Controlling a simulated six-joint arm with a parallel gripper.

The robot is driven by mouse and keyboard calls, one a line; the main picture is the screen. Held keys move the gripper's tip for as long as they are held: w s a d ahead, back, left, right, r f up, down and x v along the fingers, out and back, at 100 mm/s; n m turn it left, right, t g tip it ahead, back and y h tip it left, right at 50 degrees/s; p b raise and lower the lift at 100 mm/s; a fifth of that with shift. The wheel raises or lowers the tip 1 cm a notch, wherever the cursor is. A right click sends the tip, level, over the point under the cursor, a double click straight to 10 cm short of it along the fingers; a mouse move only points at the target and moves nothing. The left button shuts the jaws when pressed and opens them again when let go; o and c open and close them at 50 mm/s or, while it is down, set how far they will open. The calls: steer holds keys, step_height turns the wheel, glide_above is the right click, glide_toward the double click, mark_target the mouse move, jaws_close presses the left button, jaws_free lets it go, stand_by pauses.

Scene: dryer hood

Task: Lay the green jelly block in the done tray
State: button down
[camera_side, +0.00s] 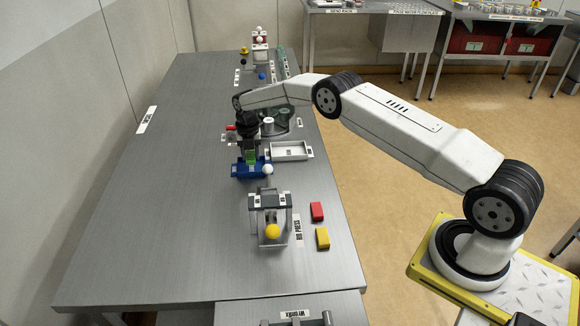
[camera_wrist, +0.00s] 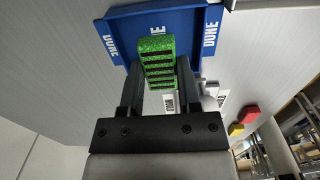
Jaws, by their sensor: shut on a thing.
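The green jelly block (camera_wrist: 157,62) is between the two fingers of my gripper (camera_wrist: 157,85), which is shut on it. In the side view the block (camera_side: 251,157) shows just below my gripper (camera_side: 249,150), over the blue done tray (camera_side: 240,170). In the wrist view the tray (camera_wrist: 190,20), marked DONE on its walls, lies beyond the block and the block covers part of it. I cannot tell whether the block touches the tray floor.
A white tray (camera_side: 290,150) is right of the blue tray. A white ball (camera_side: 267,169) sits at the blue tray's right front. A press with a yellow ball (camera_side: 272,231) stands nearer the camera, with red (camera_side: 317,211) and yellow (camera_side: 322,238) blocks beside it.

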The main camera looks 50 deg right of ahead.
mark_target(251, 156)
steer(key=shift+f, duration=1.5)
steer(key=shift+f, duration=0.15)
steer(key=shift+c, duration=1.5)
jaws_free()
step_height(251, 156, up, 12)
steer(key=shift+r, duration=0.2)
